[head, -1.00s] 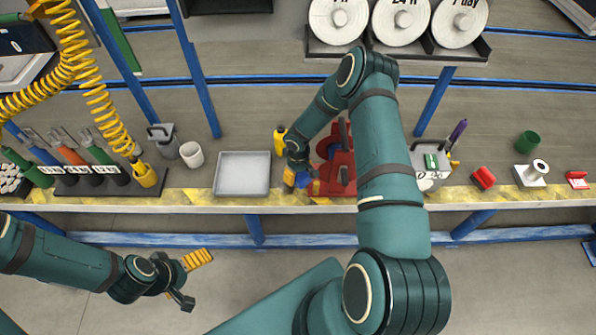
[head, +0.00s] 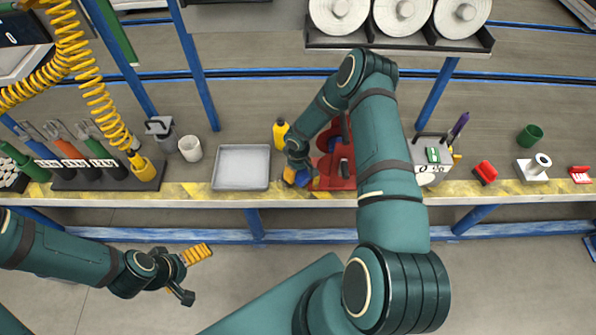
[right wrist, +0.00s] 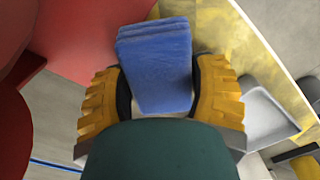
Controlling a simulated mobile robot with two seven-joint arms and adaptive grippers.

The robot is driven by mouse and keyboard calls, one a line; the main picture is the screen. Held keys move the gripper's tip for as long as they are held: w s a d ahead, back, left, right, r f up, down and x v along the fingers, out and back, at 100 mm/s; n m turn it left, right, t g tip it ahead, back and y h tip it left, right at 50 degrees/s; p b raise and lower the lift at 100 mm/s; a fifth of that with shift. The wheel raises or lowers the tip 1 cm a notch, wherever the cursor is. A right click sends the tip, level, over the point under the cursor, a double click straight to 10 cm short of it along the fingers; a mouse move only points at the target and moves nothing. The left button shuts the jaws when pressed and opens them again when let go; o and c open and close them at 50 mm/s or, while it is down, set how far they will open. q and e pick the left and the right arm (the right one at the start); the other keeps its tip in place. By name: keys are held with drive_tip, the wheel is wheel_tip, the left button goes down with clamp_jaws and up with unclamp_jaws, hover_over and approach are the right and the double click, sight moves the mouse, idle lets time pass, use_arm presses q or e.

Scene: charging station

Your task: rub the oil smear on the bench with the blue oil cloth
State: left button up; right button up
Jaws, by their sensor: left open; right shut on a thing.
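The blue oil cloth (right wrist: 153,65) is a folded pad between the yellow ribbed fingers of my right gripper (right wrist: 158,95) in the right wrist view. My right gripper (head: 296,174) is shut on it. In the head view, only a blue patch of the cloth (head: 304,179) shows, low over the bench's front part; I cannot tell whether it touches the bench. The bench (head: 330,192) has a worn yellow striped front edge. I cannot make out the oil smear; the gripper and arm may hide it. My left gripper (head: 193,275) is open and empty in front of the bench.
A red vise (head: 336,165) stands just right of my right gripper, and a yellow bottle (head: 280,134) behind it. A grey tray (head: 241,167) lies to the left, with a white cup (head: 190,148) beyond. A grey box (head: 432,175) stands right of my arm.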

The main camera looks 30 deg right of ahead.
drive_tip(key=shift+f, duration=0.3)
